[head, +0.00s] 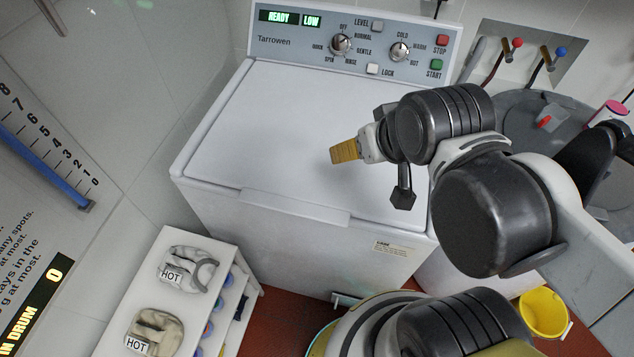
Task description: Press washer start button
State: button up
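The washer (270,130) is a white top-loader with its lid shut. Its grey-blue control panel (300,50) runs along the back, and the display (290,18) reads "READY LOW". The green start button (437,65) sits at the panel's right end, above the word START. The red stop button (442,40) is just above it. My gripper (345,150) shows a tan ribbed tip over the washer lid, left of and nearer than the start button, and apart from it. The view does not show clearly whether its fingers are open or shut. No held object is visible.
Two dials (341,44) and the lock button (373,69) share the panel. Red and blue taps (517,44) are on the wall at right, by a grey basin (500,110). A yellow bucket (545,312) stands lower right.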

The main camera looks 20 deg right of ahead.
aim_at(436, 65)
jog(key=j+z, duration=0.1)
jog(key=z, duration=0.9)
